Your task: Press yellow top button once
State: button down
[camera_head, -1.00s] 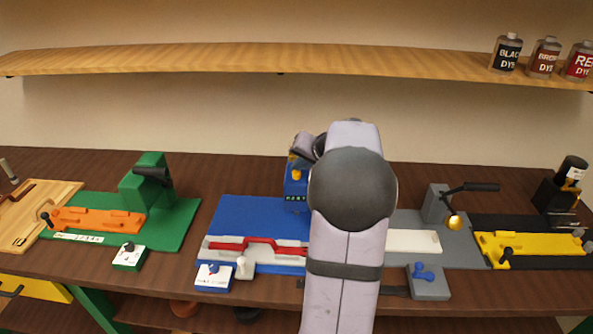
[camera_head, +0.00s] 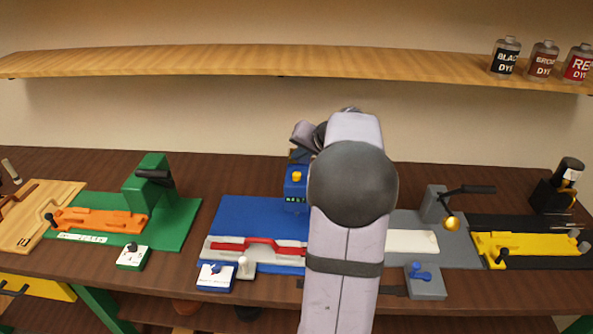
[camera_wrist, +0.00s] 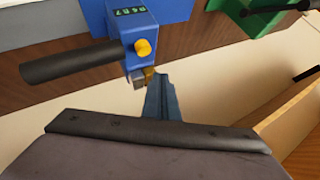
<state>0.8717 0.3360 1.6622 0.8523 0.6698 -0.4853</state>
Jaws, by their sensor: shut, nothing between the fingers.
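The yellow top button (camera_head: 296,177) is a small round knob on the blue post (camera_head: 293,194) at the back of the blue station. My gripper (camera_wrist: 160,77) is shut and empty. Its fingertips are close to the post's rear edge, beside the button and apart from it. In the head view the gripper is just above and behind the post, partly hidden by my arm. A small grey and yellow part (camera_wrist: 140,81) shows behind the post by the fingertips.
A dark cylindrical handle (camera_wrist: 70,62) sticks out from the blue post. The green station (camera_head: 150,180) stands to the left, the grey (camera_head: 440,210) and yellow (camera_head: 525,245) stations to the right. A wooden shelf (camera_head: 250,60) hangs above. My arm hides part of the blue station.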

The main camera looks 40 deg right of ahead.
jog(key=shift+r+p, duration=0.4)
jog(key=shift+r, duration=0.6)
jog(key=s+a+f+n+g+y, duration=0.15)
jog(key=a+f, duration=0.25)
jog(key=a, duration=0.7)
jog(key=s+a+f+n+g+y, duration=0.1)
jog(key=s+a+f+n+g, duration=0.3)
jog(key=a, duration=0.8)
jog(key=s+a+f+n+g, duration=0.1)
jog(key=s+a+f+n, duration=0.1)
jog(key=s+a+f, duration=0.3)
jog(key=s+a+f+n+g+h, duration=0.1)
jog(key=s+a+n, duration=0.15)
jog(key=s, duration=0.45)
jog(key=s+a+f+n+g, duration=0.1)
jog(key=s+a+f+g, duration=0.15)
jog(key=s+a, duration=0.3)
notch_tip(320, 180, down, 17)
jog(key=t+b, duration=0.1)
jog(key=b, duration=1.5)
jog(key=shift+d+r+b, duration=0.2)
jog(key=shift+d+b, duration=0.15)
jog(key=shift+d, duration=0.1)
